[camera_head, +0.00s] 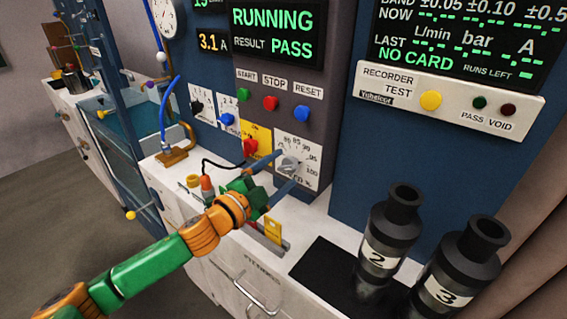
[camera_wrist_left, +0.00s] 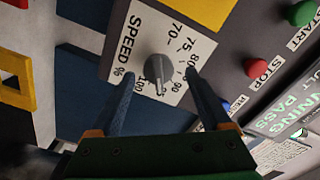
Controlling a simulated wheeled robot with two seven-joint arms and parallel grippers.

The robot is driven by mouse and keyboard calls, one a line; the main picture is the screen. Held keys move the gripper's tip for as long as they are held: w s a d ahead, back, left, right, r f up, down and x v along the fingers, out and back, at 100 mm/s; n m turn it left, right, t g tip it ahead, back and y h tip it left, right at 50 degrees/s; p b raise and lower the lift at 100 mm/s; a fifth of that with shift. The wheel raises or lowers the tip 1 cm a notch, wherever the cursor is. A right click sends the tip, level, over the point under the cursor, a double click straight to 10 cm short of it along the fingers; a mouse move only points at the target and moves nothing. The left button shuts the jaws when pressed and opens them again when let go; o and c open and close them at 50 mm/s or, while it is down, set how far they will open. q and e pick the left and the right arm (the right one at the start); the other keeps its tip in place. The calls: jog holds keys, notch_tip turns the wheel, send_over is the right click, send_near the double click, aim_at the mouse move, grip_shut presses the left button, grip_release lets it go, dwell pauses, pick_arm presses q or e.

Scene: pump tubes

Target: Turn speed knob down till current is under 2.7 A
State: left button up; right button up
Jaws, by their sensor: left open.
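The speed knob (camera_head: 290,165) is a grey knob on a white dial plate low on the grey panel. In the left wrist view the knob (camera_wrist_left: 158,72) sits between the two fingers, and its pointer is near the 95 to 100 marks. My left gripper (camera_head: 281,171) is open, with one finger on each side of the knob; contact is not clear. In the left wrist view the gripper (camera_wrist_left: 161,76) shows a gap on both sides. The current display (camera_head: 211,42) reads 3.1 A. My right gripper is not in view.
Green start, red stop (camera_head: 271,103) and blue reset buttons sit above the dial. A red switch on a yellow plate (camera_head: 259,137) is just left of it. The screen (camera_head: 273,30) reads RUNNING, RESULT PASS. Black bottles 2 (camera_head: 388,238) and 3 stand right on the counter.

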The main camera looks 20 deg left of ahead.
pick_arm(q)
jog(key=shift+w+d+f, duration=0.15)
jog(key=shift+w+d, duration=0.1)
jog(key=shift+w, duration=0.4)
jog(key=shift+s, duration=0.1)
jog(key=shift+s, duration=0.1)
jog(key=c, duration=0.3)
grip_shut()
jog(key=n, duration=0.1)
jog(key=n+p, duration=0.1)
jog(key=shift+r+n+p, duration=0.25)
jog(key=shift+n+p, duration=0.05)
jog(key=shift+n, duration=0.1)
jog(key=shift+a+n+p, duration=0.1)
jog(key=shift+n+p, duration=0.65)
jog(key=shift+n, duration=0.65)
